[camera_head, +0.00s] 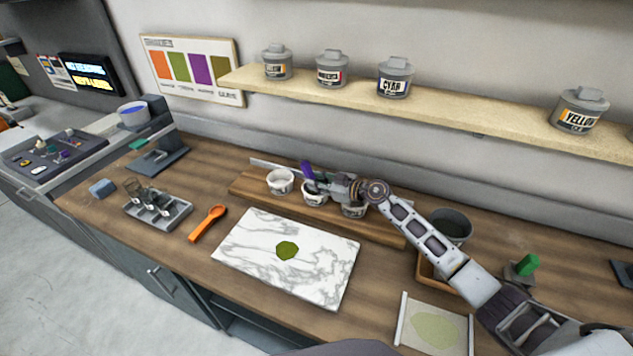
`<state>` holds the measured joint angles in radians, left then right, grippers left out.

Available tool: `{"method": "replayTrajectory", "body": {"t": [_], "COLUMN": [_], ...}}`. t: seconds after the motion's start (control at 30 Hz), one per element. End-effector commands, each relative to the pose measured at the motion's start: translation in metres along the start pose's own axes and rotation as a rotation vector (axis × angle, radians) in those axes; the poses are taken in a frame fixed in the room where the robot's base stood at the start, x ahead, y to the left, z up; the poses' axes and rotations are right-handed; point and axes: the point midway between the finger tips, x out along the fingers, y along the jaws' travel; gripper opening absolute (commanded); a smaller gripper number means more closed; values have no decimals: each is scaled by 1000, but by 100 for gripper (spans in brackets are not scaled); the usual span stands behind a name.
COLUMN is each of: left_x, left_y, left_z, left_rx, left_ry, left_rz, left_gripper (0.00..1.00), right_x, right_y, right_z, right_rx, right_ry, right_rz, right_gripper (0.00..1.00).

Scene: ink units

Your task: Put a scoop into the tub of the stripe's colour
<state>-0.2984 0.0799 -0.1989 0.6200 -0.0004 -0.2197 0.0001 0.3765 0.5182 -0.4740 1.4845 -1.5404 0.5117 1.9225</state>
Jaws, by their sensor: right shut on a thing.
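Several small white tubs stand in a row on a wooden riser: a left tub (280,183), a middle tub (313,199) and a right tub (353,210). My right gripper (318,184) is shut on a purple-handled tool (307,170), over or just behind the middle tub. The tool's lower end is hidden, so I cannot tell if it is inside the tub. An orange scoop (208,222) lies on the bench. A pale green patch (437,328) shows on a sheet at the front right; I see no clear stripe. My left gripper is out of view.
A marble slab (325,280) bears a dark green blob (287,250). A grey tray (158,208) with metal utensils stands left. A dark pot (450,226) stands right, behind my arm. Labelled canisters (395,78) line the shelf (455,112) above.

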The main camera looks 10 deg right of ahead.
Motion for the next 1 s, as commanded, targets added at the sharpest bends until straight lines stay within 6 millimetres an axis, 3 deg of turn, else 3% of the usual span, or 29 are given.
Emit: {"method": "replayTrajectory", "body": {"t": [0.63,1.0], "left_x": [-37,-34], "left_y": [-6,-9], "left_z": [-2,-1], "left_rx": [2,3], "left_ry": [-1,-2], "left_rz": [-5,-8], "left_gripper": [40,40], "right_x": [-6,-12], "right_y": [5,10], "right_z": [-27,-50], "right_rx": [0,-2], "right_ry": [1,1], "right_rz": [1,1], "right_gripper": [0,0]}}
